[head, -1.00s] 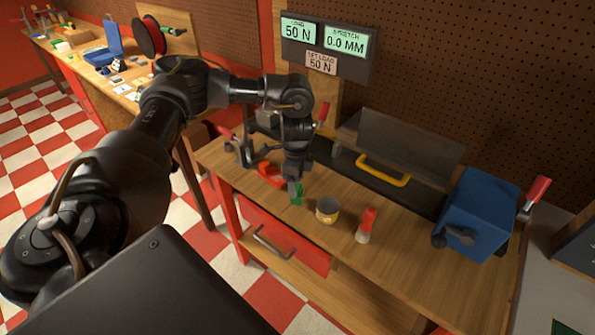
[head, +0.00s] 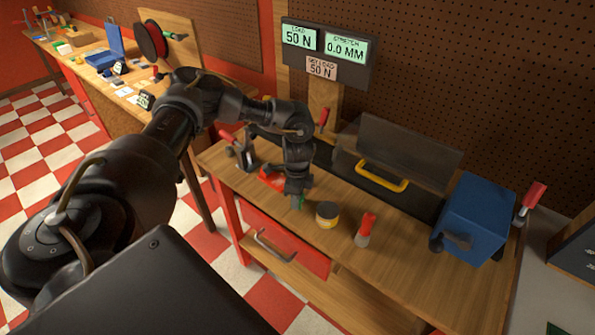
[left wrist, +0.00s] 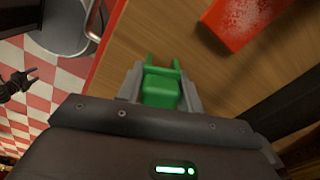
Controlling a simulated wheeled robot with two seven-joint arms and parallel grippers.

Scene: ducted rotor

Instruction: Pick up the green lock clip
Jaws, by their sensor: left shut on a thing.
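The green lock clip (left wrist: 162,88) shows in the left wrist view between the two grey fingers of my left gripper (left wrist: 160,92), which is shut on it. Its two prongs stick out past the fingertips. In the head view only a small bit of the green clip (head: 297,202) shows below my left gripper (head: 298,196), near the front edge of the wooden bench (head: 400,240). I cannot tell whether the clip touches the bench top.
A red part (head: 270,179) lies just left of my gripper. A yellow-banded tin (head: 327,214) and a red-capped bottle (head: 365,231) stand to its right. Farther right is a blue vise-like block (head: 480,215). A yellow handle (head: 382,175) is behind.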

